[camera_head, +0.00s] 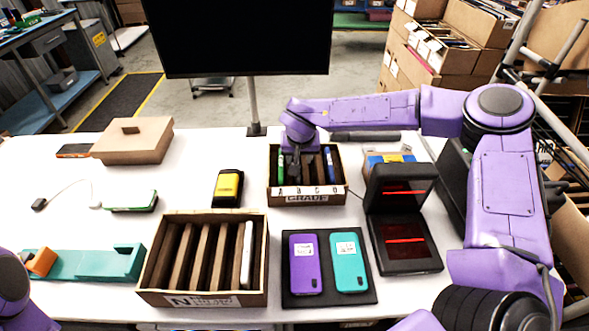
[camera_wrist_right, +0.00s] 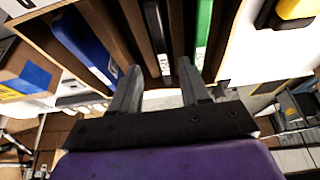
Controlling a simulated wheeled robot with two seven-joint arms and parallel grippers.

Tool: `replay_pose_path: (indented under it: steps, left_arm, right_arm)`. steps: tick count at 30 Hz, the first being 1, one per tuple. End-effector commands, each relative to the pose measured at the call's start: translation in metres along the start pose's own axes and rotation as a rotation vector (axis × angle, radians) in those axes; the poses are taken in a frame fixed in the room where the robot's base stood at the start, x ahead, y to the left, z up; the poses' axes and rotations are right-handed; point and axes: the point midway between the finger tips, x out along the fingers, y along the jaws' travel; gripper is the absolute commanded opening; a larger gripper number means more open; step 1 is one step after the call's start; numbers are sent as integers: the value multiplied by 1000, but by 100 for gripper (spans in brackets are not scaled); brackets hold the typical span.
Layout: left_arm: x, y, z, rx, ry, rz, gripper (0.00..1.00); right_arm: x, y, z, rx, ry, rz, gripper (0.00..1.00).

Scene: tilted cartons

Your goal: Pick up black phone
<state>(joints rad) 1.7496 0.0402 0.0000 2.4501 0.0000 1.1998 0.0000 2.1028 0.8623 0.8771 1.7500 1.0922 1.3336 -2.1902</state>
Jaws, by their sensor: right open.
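The black phone (camera_wrist_right: 155,32) stands on edge in a slot of the wooden carton (camera_head: 307,198) labelled GRADE, between a blue phone (camera_wrist_right: 82,44) and a green phone (camera_wrist_right: 203,28). My right gripper (camera_wrist_right: 160,68) is open over this carton. In the right wrist view its two fingers sit to either side of the black phone's near end, and I cannot tell whether they touch it. In the head view the right gripper (camera_head: 296,165) points down into the carton and hides the black phone. My left gripper is out of view; only purple arm parts show at lower left.
A slotted carton (camera_head: 203,299) with one white phone stands front left. A dark pad (camera_head: 328,293) holds purple and teal phones. A black scanner-like device (camera_head: 405,245) stands right of the carton. A monitor (camera_head: 240,35) rises behind. A yellow-black device (camera_head: 228,187) lies left.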

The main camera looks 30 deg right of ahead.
Motion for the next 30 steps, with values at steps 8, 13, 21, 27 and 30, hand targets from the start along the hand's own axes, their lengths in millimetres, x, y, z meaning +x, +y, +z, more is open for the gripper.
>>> replay_pose_path:
  steps: [8, 13, 21, 27, 30]
  left_arm:
    - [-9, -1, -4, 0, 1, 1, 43]
    - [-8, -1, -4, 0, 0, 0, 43]
    - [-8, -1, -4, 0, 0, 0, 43]
    - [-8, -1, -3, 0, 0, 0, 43]
    - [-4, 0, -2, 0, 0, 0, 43]
  right_arm:
    - [31, -3, -1, -3, -1, -2, 46]
    - [32, -2, -1, -3, 0, -1, 42]
    - [31, -4, -1, -5, 0, -2, 0]
    - [29, -4, -2, -5, 1, -3, 0]
    - [16, -4, -8, -4, 4, -5, 0]
